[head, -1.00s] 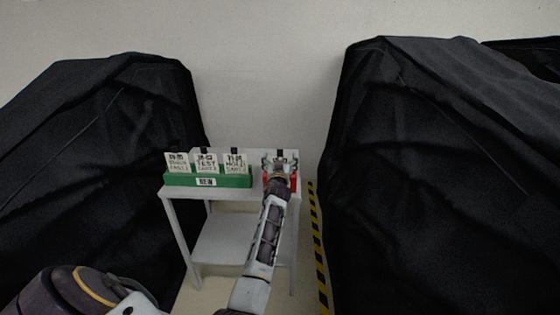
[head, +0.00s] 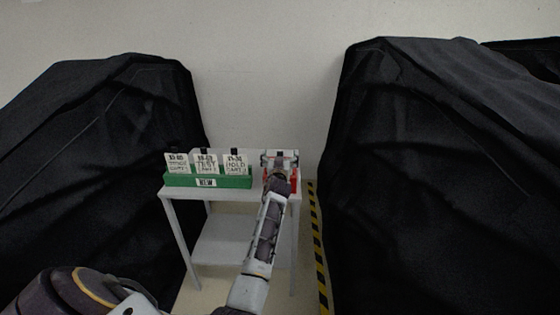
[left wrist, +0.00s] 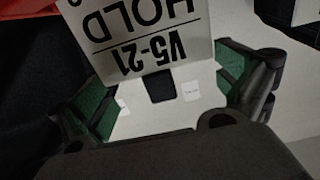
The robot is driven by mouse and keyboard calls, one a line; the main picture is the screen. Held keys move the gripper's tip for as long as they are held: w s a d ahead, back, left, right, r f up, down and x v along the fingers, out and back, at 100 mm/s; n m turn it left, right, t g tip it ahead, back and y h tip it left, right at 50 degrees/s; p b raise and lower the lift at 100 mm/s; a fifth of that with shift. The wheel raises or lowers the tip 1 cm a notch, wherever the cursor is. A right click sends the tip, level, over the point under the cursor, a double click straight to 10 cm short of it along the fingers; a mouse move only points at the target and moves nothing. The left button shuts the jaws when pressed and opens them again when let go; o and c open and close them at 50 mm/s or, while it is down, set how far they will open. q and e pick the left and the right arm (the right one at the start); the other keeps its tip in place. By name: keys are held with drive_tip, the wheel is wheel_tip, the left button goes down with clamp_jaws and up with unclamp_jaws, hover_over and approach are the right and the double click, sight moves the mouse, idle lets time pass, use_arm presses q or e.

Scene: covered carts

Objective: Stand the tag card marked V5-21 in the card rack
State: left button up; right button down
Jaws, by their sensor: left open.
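The tag card marked V5-21 HOLD (left wrist: 145,35) appears upside down in the left wrist view, its top cut off by the frame. My left gripper (left wrist: 165,85) is open, with green finger pads on either side of the card's marked end. I cannot see either pad pressing on it. In the head view my left gripper (head: 279,162) is over the right end of the white table (head: 230,192), at a red holder (head: 294,182) that it mostly hides. A green card rack (head: 237,182) stands to the left with three white cards upright in it. My right gripper is not in view.
Black-draped carts stand at the left (head: 110,150) and right (head: 430,160) of the table. A yellow-black floor stripe (head: 318,245) runs beside the right cart. The table has a lower shelf (head: 232,240) that looks empty.

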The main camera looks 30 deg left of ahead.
use_arm(q)
wheel_tip(320, 180, up, 8)
drive_tip(key=shift+r, duration=0.1)
idle(0.4)
idle(0.9)
